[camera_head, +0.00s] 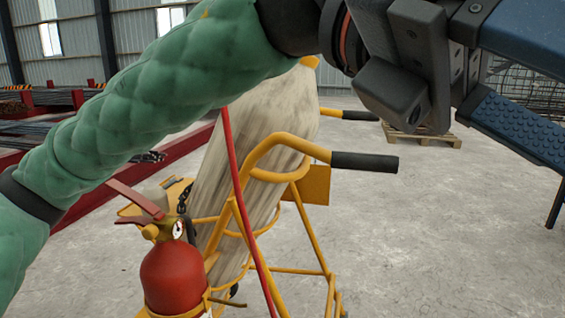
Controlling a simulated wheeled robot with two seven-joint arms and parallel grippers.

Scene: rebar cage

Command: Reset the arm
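My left arm, in a green quilted sleeve, comes in from the left and crosses the upper part of the head view. My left gripper (525,88) is at the top right, close to the camera. Its two fingers with blue textured pads are spread apart, with nothing visible between them. The fingertips run to or past the right edge of the picture. My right gripper is not in view.
Below my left arm stands a yellow cart (312,232) with black handles, carrying a pale, dirty cylinder (225,190) and a red fire extinguisher (173,277). A wooden pallet (425,136) lies behind. Red racks with rebar (85,190) are left. Grey floor (450,250) is clear at right.

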